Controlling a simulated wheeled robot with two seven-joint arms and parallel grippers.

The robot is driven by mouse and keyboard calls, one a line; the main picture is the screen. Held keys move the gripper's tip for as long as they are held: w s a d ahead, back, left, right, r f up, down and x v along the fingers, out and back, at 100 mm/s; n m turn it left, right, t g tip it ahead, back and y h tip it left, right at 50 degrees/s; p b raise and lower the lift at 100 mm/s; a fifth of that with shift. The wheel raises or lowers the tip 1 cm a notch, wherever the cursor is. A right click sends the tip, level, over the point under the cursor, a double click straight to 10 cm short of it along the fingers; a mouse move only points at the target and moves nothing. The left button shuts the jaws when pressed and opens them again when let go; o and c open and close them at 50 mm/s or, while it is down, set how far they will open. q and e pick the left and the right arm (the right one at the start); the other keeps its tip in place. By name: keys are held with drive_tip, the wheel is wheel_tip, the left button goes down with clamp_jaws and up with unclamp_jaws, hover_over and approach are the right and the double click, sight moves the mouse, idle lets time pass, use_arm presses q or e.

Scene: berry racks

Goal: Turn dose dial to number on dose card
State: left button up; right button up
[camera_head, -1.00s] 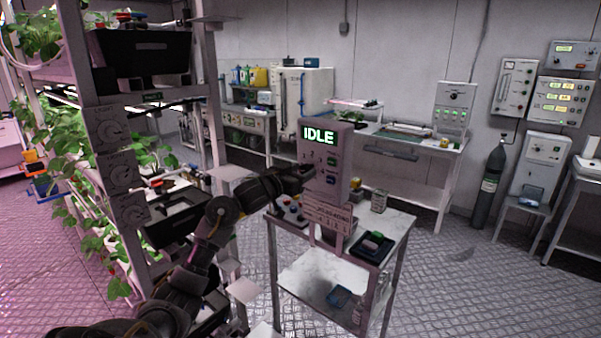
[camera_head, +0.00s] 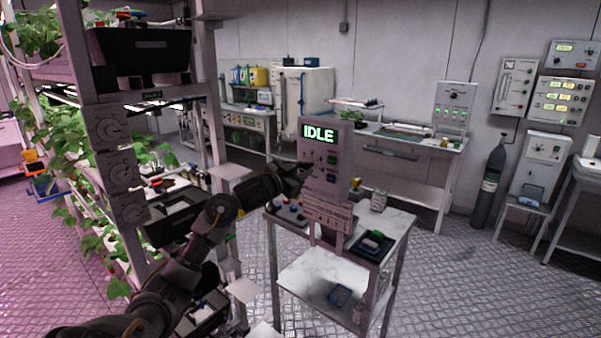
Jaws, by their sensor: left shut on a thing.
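A grey upright panel (camera_head: 326,160) stands on a small cart. Its green screen (camera_head: 318,134) reads IDLE, with small buttons below. My left gripper (camera_head: 304,176) is at the panel's left front side. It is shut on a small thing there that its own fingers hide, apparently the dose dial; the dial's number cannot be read. A plate with small lettering (camera_head: 328,214) sits low on the panel, too small to read; I cannot tell whether it is the dose card. My right gripper is not in view.
The cart top (camera_head: 396,224) carries a black tray (camera_head: 368,254) with a green-topped block, and a small pale container (camera_head: 379,200). A plant rack (camera_head: 112,165) stands close on the left. Open floor (camera_head: 455,285) lies to the right.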

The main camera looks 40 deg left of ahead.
use_arm(q)
drive_tip(key=m+b, duration=0.1)
drive_tip(key=m, duration=0.2)
drive_tip(key=shift+m+b, duration=0.5)
drive_tip(key=shift+m, duration=1.1)
drive_tip(key=o, duration=1)
drive_tip(key=shift+c, duration=0.2)
